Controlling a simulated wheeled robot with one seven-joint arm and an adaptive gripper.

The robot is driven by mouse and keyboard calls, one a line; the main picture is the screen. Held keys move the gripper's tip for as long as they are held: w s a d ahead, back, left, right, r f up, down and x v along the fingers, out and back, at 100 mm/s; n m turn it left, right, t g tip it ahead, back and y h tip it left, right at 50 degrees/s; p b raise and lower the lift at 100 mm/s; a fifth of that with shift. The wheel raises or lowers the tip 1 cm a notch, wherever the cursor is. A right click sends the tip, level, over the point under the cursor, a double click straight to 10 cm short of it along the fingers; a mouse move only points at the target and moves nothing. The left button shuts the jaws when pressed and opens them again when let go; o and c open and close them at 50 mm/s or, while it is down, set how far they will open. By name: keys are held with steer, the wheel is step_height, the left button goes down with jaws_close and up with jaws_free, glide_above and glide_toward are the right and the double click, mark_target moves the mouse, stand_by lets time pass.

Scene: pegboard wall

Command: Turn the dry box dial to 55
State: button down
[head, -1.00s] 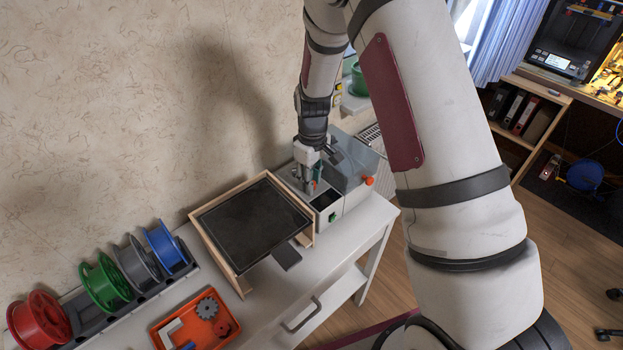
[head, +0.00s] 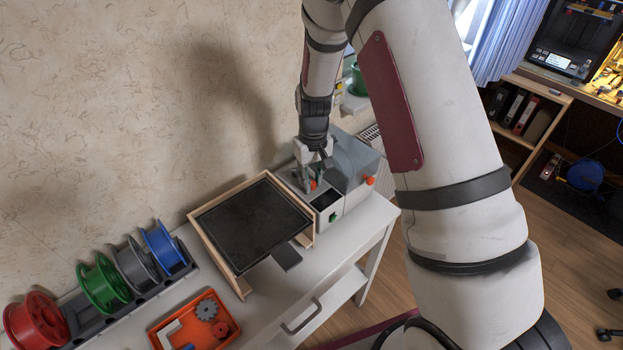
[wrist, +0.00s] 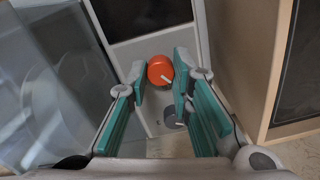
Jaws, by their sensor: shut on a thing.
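The dry box (head: 352,165) is a light grey unit with a clear cover, standing at the right end of the white bench. Its orange-red dial (wrist: 160,69) is on the top panel and also shows in the head view (head: 313,185). A white pointer mark on the dial points down and to the right in the wrist view. My gripper (wrist: 162,74) points down at the panel, its teal-padded fingers shut on the dial from both sides. In the head view, my gripper (head: 314,178) is over the panel. No scale numbers are readable.
A wooden-framed dark panel (head: 252,222) stands close to the left of the dry box. An orange knob (head: 369,181) sticks out at the box's right. Coloured spools (head: 102,282) and an orange tray (head: 196,325) are farther left on the bench.

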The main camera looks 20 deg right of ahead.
mark_target(313, 183)
steer(key=m, duration=0.6)
steer(key=shift+m, duration=0.3)
stand_by(0.4)
steer(key=c, duration=1.4)
jaws_free()
steer(key=shift+r, duration=6.05)
